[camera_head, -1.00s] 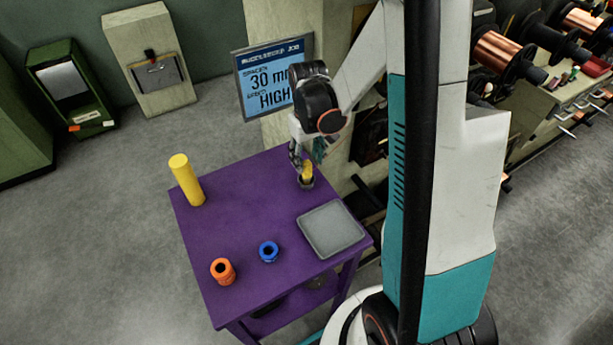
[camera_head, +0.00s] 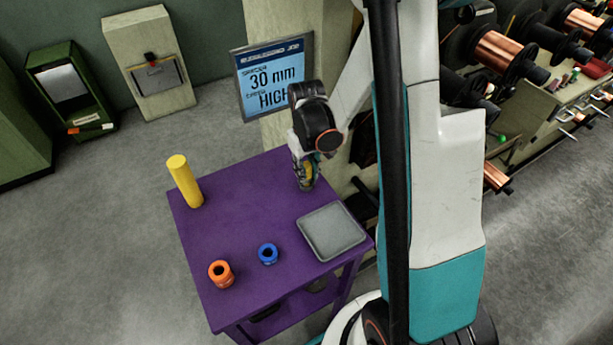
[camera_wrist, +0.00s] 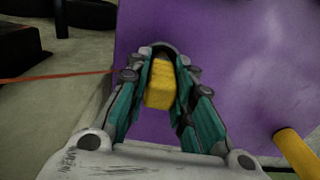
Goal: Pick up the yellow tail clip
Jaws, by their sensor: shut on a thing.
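My gripper (camera_wrist: 161,85) is shut on the yellow tail clip (camera_wrist: 160,88), a yellow block between its teal-lined fingers in the wrist view. A dark rounded rim shows just beyond the clip there; it looks like the cup seen earlier around the clip. In the head view my gripper (camera_head: 306,180) is low over the back right of the purple table (camera_head: 240,225). Its fingers mostly hide the clip and the cup there. I cannot tell whether the clip is clear of the cup.
A yellow cylinder (camera_head: 185,181) stands at the table's back left. An orange ring (camera_head: 221,273) and a blue ring (camera_head: 268,253) sit near the front. A grey tray (camera_head: 331,231) lies at the right. A screen (camera_head: 272,78) reading 30 mm HIGH stands behind. The table's middle is clear.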

